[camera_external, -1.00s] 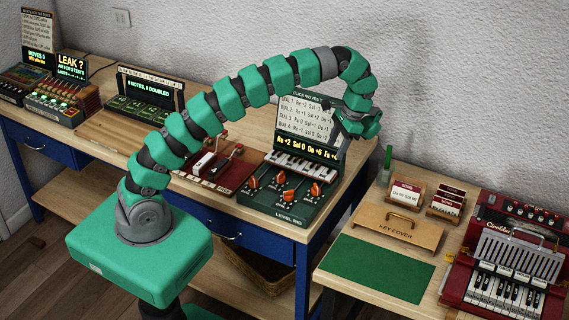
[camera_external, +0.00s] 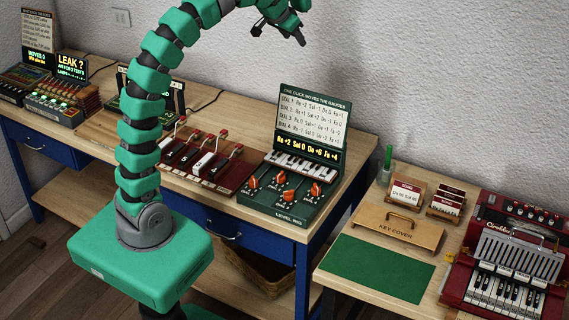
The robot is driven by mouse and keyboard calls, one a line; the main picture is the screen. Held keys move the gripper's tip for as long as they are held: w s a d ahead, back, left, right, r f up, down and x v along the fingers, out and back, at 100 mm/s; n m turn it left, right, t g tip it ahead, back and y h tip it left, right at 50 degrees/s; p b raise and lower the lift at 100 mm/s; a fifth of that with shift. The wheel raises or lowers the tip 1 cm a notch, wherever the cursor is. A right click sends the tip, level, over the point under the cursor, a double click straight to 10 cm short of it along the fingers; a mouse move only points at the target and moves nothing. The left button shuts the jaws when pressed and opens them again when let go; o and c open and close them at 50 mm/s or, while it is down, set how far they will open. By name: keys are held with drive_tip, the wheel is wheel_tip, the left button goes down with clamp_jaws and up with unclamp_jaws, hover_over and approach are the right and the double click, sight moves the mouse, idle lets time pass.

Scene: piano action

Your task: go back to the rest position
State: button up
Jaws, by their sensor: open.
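My gripper (camera_external: 278,32) is at the top of the external view, high above the back of the left bench and in front of the grey wall. Its jaws are apart and nothing shows between them. My green arm rises from its base and bends over to the right at the top of the picture, partly cut off by the upper edge. The gripper is clear of the green level rig (camera_external: 292,190), which stands below it with orange-red dials and a lit display (camera_external: 308,148).
A red lever board (camera_external: 203,160) sits left of the rig. The right bench holds a wooden key cover (camera_external: 398,228), a green mat (camera_external: 376,268), card holders (camera_external: 406,194) and a red accordion (camera_external: 510,262). My arm partly hides a display behind it. Air around the gripper is free.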

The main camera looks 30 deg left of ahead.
drive_tip(key=s+a+r+n+t+b, duration=0.1)
drive_tip(key=s+a+r+t, duration=0.3)
drive_tip(key=s+a+r, duration=0.2)
drive_tip(key=s+a+r+n+t+y, duration=0.1)
drive_tip(key=s+a+r+t, duration=0.3)
drive_tip(key=a+r, duration=0.7)
wheel_tip(320, 180, up, 4)
drive_tip(key=shift+s+a+f+n+t+b, duration=0.25)
drive_tip(key=shift+s+n+t+b, duration=0.15)
drive_tip(key=shift+s+n, duration=0.6)
drive_tip(key=shift+s, duration=0.2)
